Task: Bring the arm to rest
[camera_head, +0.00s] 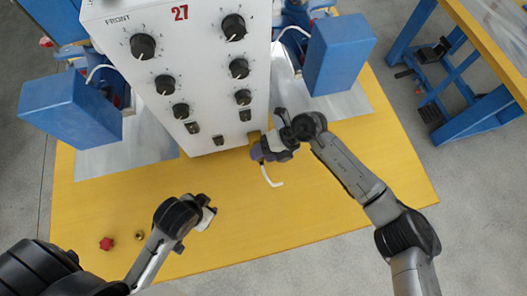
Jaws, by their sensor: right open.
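My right gripper (258,152) is at the end of my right arm, close to the front lower edge of the white control box (205,60), right of its middle. It is open, and I see nothing between its fingers. My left gripper (208,212) is over the front left part of the yellow table (330,215), apart from the box. Its fingers are too small and turned to tell whether they are open. A thin white bent piece (271,178) shows just below my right gripper; I cannot tell whether it touches the gripper.
The box has several black knobs and the number 27. Blue blocks (70,108) and (335,52) flank it over grey plates. A red knob (106,243) and a small brass piece (140,236) lie front left. A blue-framed bench (480,110) stands at right. The table's front middle is clear.

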